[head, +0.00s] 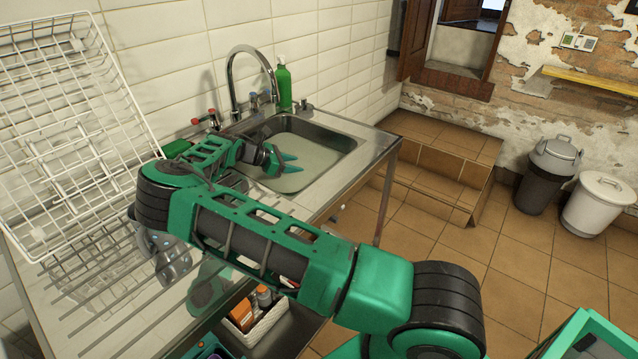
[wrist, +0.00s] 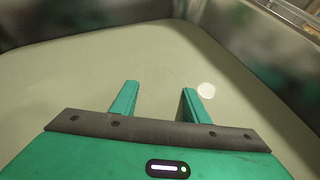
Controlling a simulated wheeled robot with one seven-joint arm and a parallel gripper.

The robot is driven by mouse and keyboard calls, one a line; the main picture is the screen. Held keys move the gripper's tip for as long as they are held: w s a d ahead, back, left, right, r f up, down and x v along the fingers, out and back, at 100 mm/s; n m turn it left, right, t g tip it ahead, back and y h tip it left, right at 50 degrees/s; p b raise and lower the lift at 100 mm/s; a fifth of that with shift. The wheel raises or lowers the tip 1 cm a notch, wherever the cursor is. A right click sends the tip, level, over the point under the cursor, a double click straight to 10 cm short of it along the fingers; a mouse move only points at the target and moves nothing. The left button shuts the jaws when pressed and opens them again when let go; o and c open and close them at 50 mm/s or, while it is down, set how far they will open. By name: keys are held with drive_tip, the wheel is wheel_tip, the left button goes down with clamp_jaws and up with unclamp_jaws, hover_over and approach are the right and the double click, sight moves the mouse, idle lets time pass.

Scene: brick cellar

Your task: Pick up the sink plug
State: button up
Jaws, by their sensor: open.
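A small pale round spot (wrist: 206,90) shows in the wrist view, just right of my right fingertip. It may be the sink plug, but I cannot tell it from a light reflection. My gripper (wrist: 160,87) is open, with nothing between its two green fingers. In the head view my gripper (head: 293,163) reaches into the steel sink (head: 335,134). The basin has a pale greenish, murky-looking bottom or water in it. My gripper and forearm hide part of the basin in the head view, and no plug is clear there.
A chrome tap (head: 233,85) and a green soap bottle (head: 284,86) stand behind the basin. A white wire rack (head: 60,130) leans at the left. The sink walls rise around my gripper. Two bins stand on the floor at far right.

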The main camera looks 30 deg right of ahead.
sight(320, 172)
drive_tip(key=x, duration=0.5)
drive_tip(key=shift+d, duration=0.15)
clamp_jaws()
